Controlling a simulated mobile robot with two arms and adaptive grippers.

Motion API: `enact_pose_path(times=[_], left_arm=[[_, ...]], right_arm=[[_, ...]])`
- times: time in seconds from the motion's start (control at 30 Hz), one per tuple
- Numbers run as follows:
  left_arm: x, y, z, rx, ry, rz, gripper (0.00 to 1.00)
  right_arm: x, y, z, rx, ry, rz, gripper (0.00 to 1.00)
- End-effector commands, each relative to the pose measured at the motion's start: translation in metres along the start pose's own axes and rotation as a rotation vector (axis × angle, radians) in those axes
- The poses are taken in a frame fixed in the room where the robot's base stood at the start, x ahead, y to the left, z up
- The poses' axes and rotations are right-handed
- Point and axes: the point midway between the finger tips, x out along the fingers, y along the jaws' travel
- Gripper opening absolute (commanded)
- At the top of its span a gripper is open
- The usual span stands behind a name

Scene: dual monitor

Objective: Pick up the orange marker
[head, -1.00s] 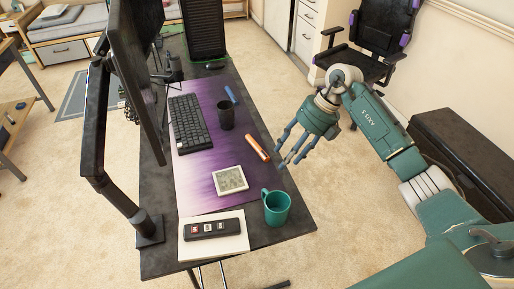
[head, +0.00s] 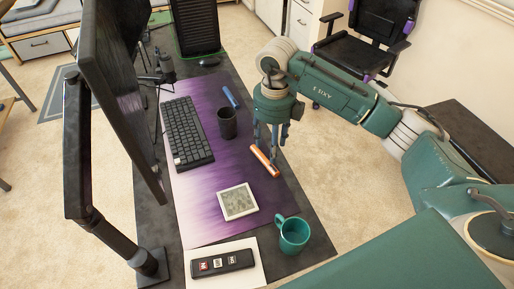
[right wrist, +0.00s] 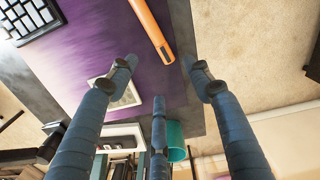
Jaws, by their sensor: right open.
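The orange marker (head: 264,161) lies on the purple desk mat (head: 205,220), near the mat's right edge. In the right wrist view the orange marker (right wrist: 149,27) shows beyond the fingertips, between the two outer fingers and apart from them. My right gripper (head: 268,146) points down just above the marker in the head view. Its fingers are spread open and empty, and they hide a little of the marker's upper end. It also shows in the right wrist view (right wrist: 160,85). My left gripper is in neither view.
A black cup (head: 227,124) and a blue marker (head: 230,97) stand and lie left of my gripper. A keyboard (head: 186,133), a small square framed panel (head: 237,202), a teal mug (head: 292,235) and a black remote-like box (head: 222,263) are nearby. A monitor (head: 120,90) rises at left.

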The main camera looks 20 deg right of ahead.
Motion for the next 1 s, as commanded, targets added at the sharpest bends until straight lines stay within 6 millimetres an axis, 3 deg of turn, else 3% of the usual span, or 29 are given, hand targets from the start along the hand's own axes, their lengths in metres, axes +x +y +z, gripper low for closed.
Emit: enact_pose_path(times=[0.17,0.4,0.5,1.0], left_arm=[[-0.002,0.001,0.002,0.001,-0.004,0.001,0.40],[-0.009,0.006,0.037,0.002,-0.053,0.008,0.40],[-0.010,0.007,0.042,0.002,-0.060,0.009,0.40],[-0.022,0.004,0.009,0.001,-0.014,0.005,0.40]], right_arm=[[0.010,0.000,-0.001,-0.003,0.005,-0.003,0.50],[0.047,0.001,-0.001,-0.004,0.004,-0.002,0.50],[0.054,0.001,-0.001,-0.004,0.002,-0.002,0.50],[0.108,-0.002,-0.001,-0.003,0.001,-0.002,0.50]])
